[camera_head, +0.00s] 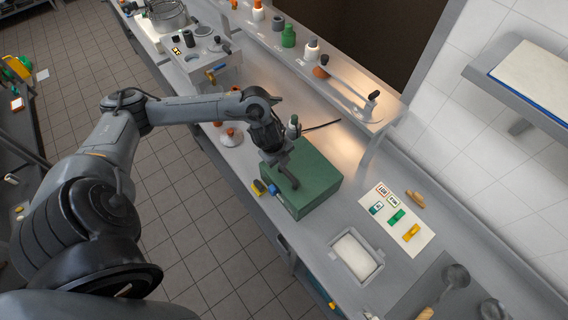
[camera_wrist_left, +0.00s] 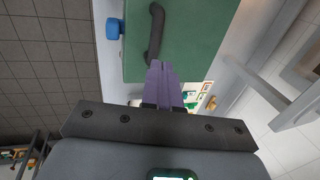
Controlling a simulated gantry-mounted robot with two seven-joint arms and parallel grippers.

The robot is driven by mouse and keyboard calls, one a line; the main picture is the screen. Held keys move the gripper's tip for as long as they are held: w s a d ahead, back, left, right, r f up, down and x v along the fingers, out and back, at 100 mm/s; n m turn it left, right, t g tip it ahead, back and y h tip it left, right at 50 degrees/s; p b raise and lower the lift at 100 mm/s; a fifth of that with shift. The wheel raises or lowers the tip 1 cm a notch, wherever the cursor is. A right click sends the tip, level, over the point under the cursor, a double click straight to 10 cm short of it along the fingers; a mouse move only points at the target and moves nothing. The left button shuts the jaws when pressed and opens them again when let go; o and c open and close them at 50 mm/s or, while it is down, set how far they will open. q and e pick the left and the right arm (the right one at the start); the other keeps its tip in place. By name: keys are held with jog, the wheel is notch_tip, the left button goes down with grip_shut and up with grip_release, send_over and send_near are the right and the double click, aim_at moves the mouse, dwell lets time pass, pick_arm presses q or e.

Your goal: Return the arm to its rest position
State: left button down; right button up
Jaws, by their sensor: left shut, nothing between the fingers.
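My left arm reaches in from the left in the head view, and its gripper (camera_head: 280,163) hangs over the green box (camera_head: 318,191) on the counter. In the left wrist view the two purple fingers of my left gripper (camera_wrist_left: 162,68) are together with nothing between them. The green box (camera_wrist_left: 200,35) fills the upper middle of that view. A dark curved handle (camera_wrist_left: 155,32) on its top lies just beyond the fingertips; whether they touch it I cannot tell. My right gripper is not in view.
A blue knob (camera_wrist_left: 113,28) sits beside the box. To its right are a white card (camera_head: 408,232) with coloured tags and a white tray (camera_head: 355,256). Several bottles, including a green one (camera_head: 288,37), line the back shelf. The tiled floor (camera_head: 190,215) left of the counter is clear.

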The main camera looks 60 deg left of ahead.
pick_arm(q)
jog(key=v, duration=0.5)
jog(key=s+d+f+g+h, duration=0.1)
jog(key=s+d+f+h, duration=0.1)
jog(key=s+d+f, duration=0.45)
jog(key=s+d+f+g+h, duration=0.2)
jog(key=s+d+f, duration=0.2)
jog(key=d, duration=0.6)
jog(key=s+d+r+n+t+h, duration=0.1)
jog(key=d+r+n+t+h, duration=0.2)
jog(key=d, duration=1.2)
jog(key=a+r+n+y, duration=0.4)
jog(key=a+n+y, duration=0.2)
jog(key=a+n, duration=0.6)
jog(key=shift+s+a+n+t+y, duration=0.25)
jog(key=shift+s+n+t+y, duration=0.05)
jog(key=shift+s+n+t, duration=0.1)
